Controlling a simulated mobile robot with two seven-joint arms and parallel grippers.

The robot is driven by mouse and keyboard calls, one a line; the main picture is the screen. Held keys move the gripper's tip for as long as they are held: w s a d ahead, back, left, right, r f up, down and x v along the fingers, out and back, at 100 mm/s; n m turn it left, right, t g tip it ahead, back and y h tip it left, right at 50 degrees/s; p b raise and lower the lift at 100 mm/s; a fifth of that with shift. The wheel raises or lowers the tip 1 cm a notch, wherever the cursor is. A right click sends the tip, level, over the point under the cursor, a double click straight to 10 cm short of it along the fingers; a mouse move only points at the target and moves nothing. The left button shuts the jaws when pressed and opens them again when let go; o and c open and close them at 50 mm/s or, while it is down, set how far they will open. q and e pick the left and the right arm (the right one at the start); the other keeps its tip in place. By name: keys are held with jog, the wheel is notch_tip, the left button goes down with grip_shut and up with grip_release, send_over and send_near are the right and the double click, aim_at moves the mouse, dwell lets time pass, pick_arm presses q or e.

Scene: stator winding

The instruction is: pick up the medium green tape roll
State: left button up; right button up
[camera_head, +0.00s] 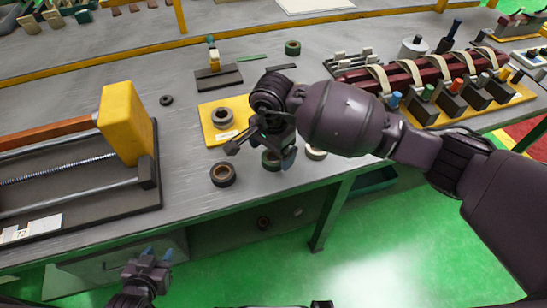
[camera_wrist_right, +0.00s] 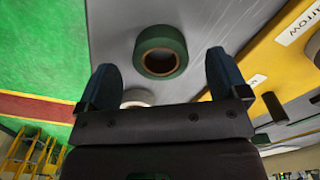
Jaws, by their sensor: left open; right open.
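A green tape roll (camera_head: 270,161) lies flat on the grey bench near its front edge, partly hidden by my right gripper (camera_head: 261,150). In the right wrist view the green roll (camera_wrist_right: 160,38) lies ahead of and between the two blue-tipped fingers of my right gripper (camera_wrist_right: 163,76), which is open and empty. No finger visibly touches the roll. Another dark green roll (camera_head: 292,48) lies farther back; which one is medium is hard to tell by size. My left gripper (camera_head: 157,255) is open and empty, low in front of the bench.
A pale roll (camera_head: 316,153) lies right of the green roll, and a dark brown-centred roll (camera_head: 222,175) lies left. A grey roll (camera_head: 222,118) sits on a yellow plate (camera_head: 209,135). A yellow-blocked fixture (camera_head: 125,120) stands left; a red coil rack (camera_head: 420,75) stands right.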

jog(key=shift+f, duration=1.35)
jog(key=c, duration=1)
jog(key=shift+r, duration=0.1)
